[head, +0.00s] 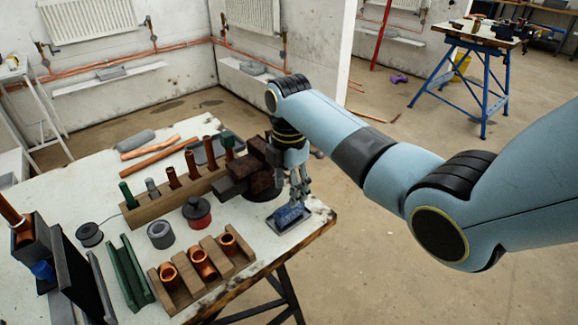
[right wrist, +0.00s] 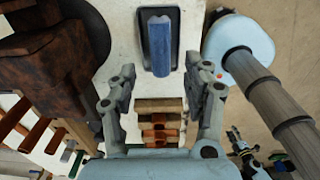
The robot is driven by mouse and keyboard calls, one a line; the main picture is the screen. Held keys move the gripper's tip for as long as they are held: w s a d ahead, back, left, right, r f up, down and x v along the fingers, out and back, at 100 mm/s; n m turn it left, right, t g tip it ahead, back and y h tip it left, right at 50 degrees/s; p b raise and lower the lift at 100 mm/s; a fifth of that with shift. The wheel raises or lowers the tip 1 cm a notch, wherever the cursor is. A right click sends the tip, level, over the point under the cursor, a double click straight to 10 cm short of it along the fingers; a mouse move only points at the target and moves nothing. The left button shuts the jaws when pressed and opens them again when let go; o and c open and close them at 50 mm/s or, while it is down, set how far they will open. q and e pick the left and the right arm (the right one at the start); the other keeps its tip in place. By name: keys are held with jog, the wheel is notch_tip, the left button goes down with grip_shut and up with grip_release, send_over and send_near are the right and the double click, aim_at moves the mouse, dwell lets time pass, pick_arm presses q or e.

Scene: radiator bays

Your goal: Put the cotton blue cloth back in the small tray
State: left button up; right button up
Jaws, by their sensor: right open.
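The blue cloth (head: 289,214) is a small folded bundle lying on the small dark grey tray (head: 281,231), at the table's near right corner. In the right wrist view, the cloth (right wrist: 158,46) lies lengthwise over the tray (right wrist: 176,42), with its lower end reaching about the tray's edge. My right gripper (head: 299,194) points down just above the cloth. Its fingers (right wrist: 160,68) are apart, with nothing between them; whether they touch the cloth I cannot tell. My left gripper is not in view.
A dark brown vise-like block (head: 262,170) stands close beside the right gripper. A wooden rack with copper fittings (head: 217,277), a red-based tin (head: 198,213) and a grey roll (head: 160,235) stand to the left. The table edge drops off just right of the tray.

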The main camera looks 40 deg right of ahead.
notch_tip(320, 180, up, 7)
dwell(0.6)
jog(key=s+f+m+b, duration=0.6)
jog(key=s+f+m, duration=0.3)
jog(key=s+f, duration=1.4)
jog(key=s+f+m+b, duration=0.7)
jog(key=s+f+m, duration=0.2)
jog(key=s+f, duration=1.5)
notch_tip(320, 180, down, 6)
jog(key=shift+f+m+t+h, duration=0.1)
jog(key=shift+m+t+h, duration=0.2)
jog(key=shift+t+h, duration=0.1)
jog(key=shift+w+d+b, duration=0.1)
jog(key=shift+b, duration=0.2)
